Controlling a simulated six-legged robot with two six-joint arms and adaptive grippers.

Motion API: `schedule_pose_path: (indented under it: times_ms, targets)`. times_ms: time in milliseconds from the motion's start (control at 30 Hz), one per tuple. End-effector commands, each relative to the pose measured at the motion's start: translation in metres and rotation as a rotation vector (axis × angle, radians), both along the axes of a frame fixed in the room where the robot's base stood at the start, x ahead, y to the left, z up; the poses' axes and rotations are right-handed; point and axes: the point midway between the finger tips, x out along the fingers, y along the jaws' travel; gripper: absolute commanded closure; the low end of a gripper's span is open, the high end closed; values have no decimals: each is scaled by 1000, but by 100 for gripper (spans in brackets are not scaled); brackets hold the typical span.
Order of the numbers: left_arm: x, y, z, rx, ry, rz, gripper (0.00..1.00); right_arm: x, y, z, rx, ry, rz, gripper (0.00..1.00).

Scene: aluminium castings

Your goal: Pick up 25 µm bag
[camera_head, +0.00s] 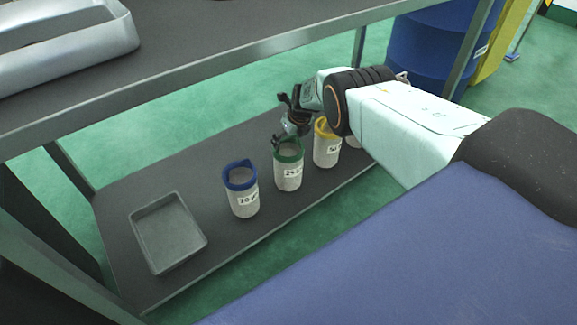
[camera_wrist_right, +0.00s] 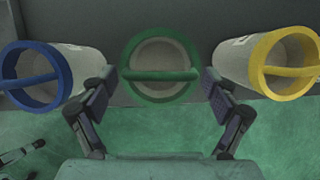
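A white filter bag with a green ring and handle (camera_head: 289,172) stands on the lower shelf; its small label seems to read 25. In the right wrist view the green-ringed bag (camera_wrist_right: 160,55) lies centred between the two fingers, which are spread apart. The fingers (camera_wrist_right: 157,92) stand either side of the green ring, and I see no grip on it. My left gripper is not in view.
A blue-ringed bag (camera_head: 242,198) and a yellow-ringed bag (camera_head: 327,150) flank the green one closely; another bag is mostly hidden behind my right arm. A grey tray (camera_head: 143,247) sits left.

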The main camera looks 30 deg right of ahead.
Motion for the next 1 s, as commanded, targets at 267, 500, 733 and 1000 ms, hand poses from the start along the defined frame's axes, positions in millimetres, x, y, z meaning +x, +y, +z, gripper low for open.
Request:
schedule_pose_path:
  times_ms: [267, 500, 733, 1000]
  targets:
    - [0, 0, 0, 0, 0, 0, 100, 0, 0, 0, 0, 0, 0, 41]
    - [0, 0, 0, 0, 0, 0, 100, 0, -1, 0, 0, 0, 0, 61]
    - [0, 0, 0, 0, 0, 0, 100, 0, -1, -1, 0, 1, 0, 80]
    - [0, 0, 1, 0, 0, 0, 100, 0, -1, 1, 0, -1, 0, 80]
